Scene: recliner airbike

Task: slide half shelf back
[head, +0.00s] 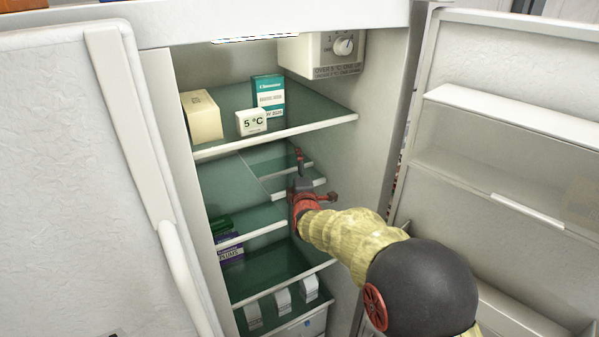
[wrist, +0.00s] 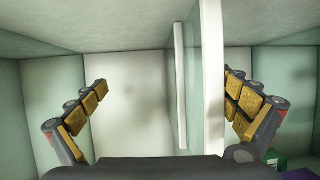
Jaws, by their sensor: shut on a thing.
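The half shelf (head: 271,176) is a green glass pane with white front and back strips, in the right half of the fridge below the top shelf. In the wrist view the half shelf (wrist: 212,80) stands upright between my fingers, nearer the right one, as that view is turned sideways. My gripper (head: 305,180) is at the shelf's front strip, with one finger above it and one lower right. In the wrist view my gripper (wrist: 165,102) has its fingers well apart around the shelf; the right finger is partly hidden behind the strip.
A lower half shelf (head: 252,235) is on the left. The top shelf (head: 285,134) holds a cream box (head: 203,118), a teal box (head: 268,95) and a 5 °C display (head: 251,122). The fridge's right wall (head: 372,125) is close to my gripper. Both doors stand open.

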